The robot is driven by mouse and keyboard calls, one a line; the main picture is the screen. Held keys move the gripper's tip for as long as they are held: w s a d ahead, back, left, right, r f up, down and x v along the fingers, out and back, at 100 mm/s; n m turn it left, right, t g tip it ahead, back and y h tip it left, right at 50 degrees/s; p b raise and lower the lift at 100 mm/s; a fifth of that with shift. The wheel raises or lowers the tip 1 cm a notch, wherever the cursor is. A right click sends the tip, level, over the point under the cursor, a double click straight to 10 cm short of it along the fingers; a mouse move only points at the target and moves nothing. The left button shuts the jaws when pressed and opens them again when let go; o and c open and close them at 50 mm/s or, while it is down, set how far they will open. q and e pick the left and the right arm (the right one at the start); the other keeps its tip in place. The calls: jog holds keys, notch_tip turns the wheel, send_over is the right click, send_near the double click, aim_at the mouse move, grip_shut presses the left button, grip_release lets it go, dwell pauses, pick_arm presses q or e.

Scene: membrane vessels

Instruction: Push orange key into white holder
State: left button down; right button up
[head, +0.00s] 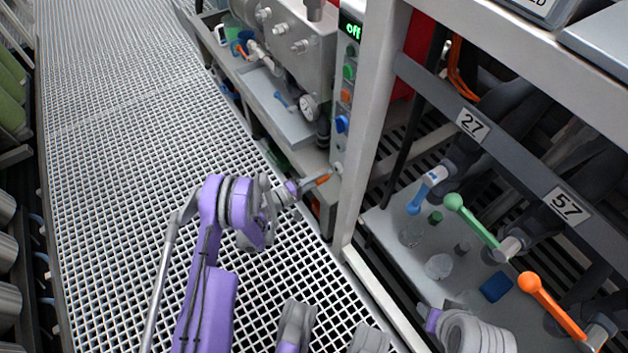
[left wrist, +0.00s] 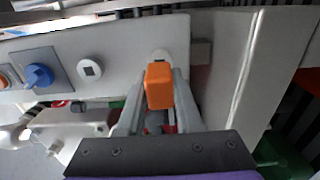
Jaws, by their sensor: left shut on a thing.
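My left gripper (head: 316,183) is shut on the orange key (head: 323,180), at the lower end of the control panel. In the left wrist view the orange key (left wrist: 158,86) stands between the two fingers of my left gripper (left wrist: 158,105). The white holder (head: 338,169) is a small round fitting on the panel, just beyond the key. In the left wrist view the white holder (left wrist: 161,55) is mostly hidden behind the key, and they look lined up. I cannot tell whether they touch.
A blue knob (head: 342,123) and a green "Off" display (head: 352,31) are on the same panel. A pale frame post (head: 362,130) stands close on the right. The grating floor (head: 130,130) is clear.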

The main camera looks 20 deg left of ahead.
pick_arm(q)
jog(key=shift+x, duration=0.85)
jog(key=shift+w+d, duration=0.35)
jog(key=shift+w, duration=0.1)
dwell(1.4)
jog(key=c, duration=0.5)
grip_release()
jog(key=p+v, duration=0.2)
jog(key=v, duration=0.8)
jog(key=shift+s+a, duration=0.25)
jog(key=shift+s, duration=0.05)
